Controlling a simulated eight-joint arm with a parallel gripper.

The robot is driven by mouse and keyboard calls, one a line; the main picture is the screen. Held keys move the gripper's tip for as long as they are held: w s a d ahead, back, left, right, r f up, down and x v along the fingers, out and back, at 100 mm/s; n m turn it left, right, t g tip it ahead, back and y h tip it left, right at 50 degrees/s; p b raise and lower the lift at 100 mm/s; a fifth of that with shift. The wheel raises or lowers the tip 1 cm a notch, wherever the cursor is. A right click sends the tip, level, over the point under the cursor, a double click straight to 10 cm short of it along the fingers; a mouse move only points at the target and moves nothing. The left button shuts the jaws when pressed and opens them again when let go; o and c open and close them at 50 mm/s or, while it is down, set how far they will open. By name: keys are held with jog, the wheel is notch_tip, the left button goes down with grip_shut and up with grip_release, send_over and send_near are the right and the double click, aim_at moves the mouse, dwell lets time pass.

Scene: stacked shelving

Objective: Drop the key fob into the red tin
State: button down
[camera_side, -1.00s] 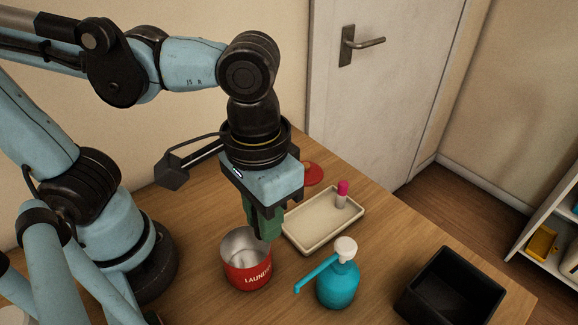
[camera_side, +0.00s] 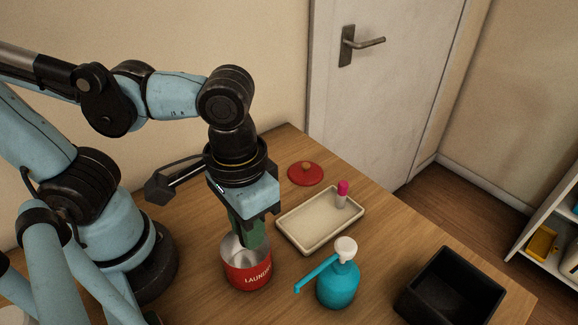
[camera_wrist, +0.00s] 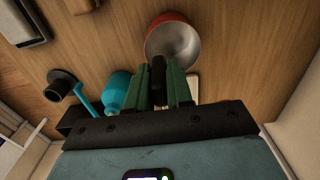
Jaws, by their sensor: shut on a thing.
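The red tin (camera_side: 248,276) stands upright and open-topped on the table, with white lettering on its side; it also shows in the wrist view (camera_wrist: 172,22). My gripper (camera_side: 252,243) points down with its green fingertips at the tin's mouth in the side view; I cannot tell how far above or inside the rim they are. In the wrist view my gripper (camera_wrist: 160,72) is shut on a small dark thing, seemingly the key fob (camera_wrist: 158,72), which overlaps the tin's near rim in the picture. The fob is hidden in the side view.
A teal pump bottle (camera_side: 337,287) stands close to the right of the tin. A cream tray (camera_side: 290,240) holding a pink-capped tube (camera_side: 342,194) lies behind. A red lid (camera_side: 306,174) lies farther back. A black open box (camera_side: 450,290) is at the right.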

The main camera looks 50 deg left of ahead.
jog(key=shift+f, duration=0.1)
jog(key=c, duration=0.9)
grip_release()
jog(key=shift+c, duration=0.2)
notch_tip(320, 180, up, 12)
jog(key=shift+r, duration=0.1)
jog(key=w+a+f+t, duration=0.7)
jog(key=w+a+f, duration=0.2)
jog(key=w+a, duration=0.3)
jog(key=shift+w+a+f, duration=0.35)
jog(key=shift+a, duration=0.9)
